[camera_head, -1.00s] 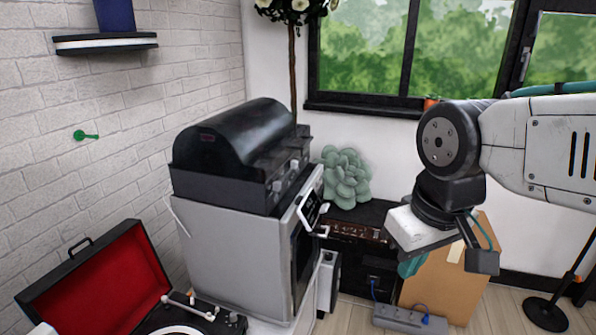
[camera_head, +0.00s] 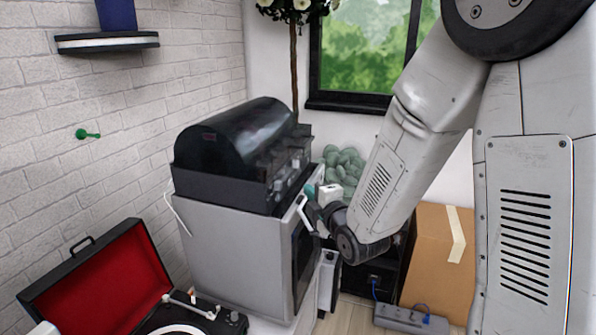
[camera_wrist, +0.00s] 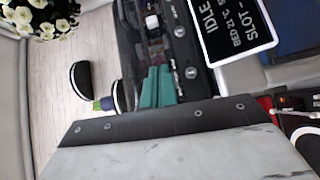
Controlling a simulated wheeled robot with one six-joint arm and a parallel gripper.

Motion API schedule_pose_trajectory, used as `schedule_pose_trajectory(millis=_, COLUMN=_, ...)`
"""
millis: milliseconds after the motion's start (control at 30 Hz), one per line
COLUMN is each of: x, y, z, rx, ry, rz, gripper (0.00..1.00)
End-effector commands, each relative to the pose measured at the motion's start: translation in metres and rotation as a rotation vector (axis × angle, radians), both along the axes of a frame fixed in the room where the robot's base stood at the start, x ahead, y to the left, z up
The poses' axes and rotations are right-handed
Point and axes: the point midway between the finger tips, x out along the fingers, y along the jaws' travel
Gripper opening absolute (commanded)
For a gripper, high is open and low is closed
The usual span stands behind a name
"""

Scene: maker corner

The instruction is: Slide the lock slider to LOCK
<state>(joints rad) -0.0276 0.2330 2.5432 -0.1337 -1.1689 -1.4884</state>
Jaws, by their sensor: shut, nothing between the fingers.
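My gripper (camera_head: 309,191) is at the front of the machines, beside the upper front edge of the grey box-shaped machine (camera_head: 235,245). Its teal fingers are together and empty in the wrist view (camera_wrist: 158,87), in front of a black panel with silver knobs (camera_wrist: 190,73). That panel appears to belong to the black domed unit (camera_head: 240,140) on top of the grey machine. A dark display (camera_wrist: 235,30) reading "IDLE" and "SLOT" lies right of the fingers in the wrist view. I cannot make out the lock slider or its LOCK mark for certain; my arm and gripper cover part of the front.
A red-lined turntable case (camera_head: 95,285) is open at the lower left. A cardboard box (camera_head: 430,255) and a power strip (camera_head: 410,319) are at the right. A green plant (camera_head: 342,165) stands behind my gripper.

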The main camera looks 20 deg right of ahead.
Motion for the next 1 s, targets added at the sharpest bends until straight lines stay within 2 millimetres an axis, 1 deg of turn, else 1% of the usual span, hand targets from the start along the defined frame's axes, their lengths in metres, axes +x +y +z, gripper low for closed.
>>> schedule_pose_trajectory(millis=133, x=0.001, y=0.002, z=0.000, rx=-0.029, ry=-0.043, rz=0.007, gripper=0.00)
schedule_pose_trajectory(millis=433, x=0.001, y=0.002, z=0.001, rx=-0.029, ry=-0.045, rz=0.008, gripper=0.00)
schedule_pose_trajectory(millis=567, x=0.008, y=0.003, z=0.001, rx=-0.029, ry=-0.045, rz=0.008, gripper=0.00)
schedule_pose_trajectory(millis=667, x=0.021, y=0.005, z=0.000, rx=-0.029, ry=-0.044, rz=0.009, gripper=0.00)
schedule_pose_trajectory(millis=1000, x=0.092, y=0.016, z=0.000, rx=-0.028, ry=-0.044, rz=0.007, gripper=0.00)
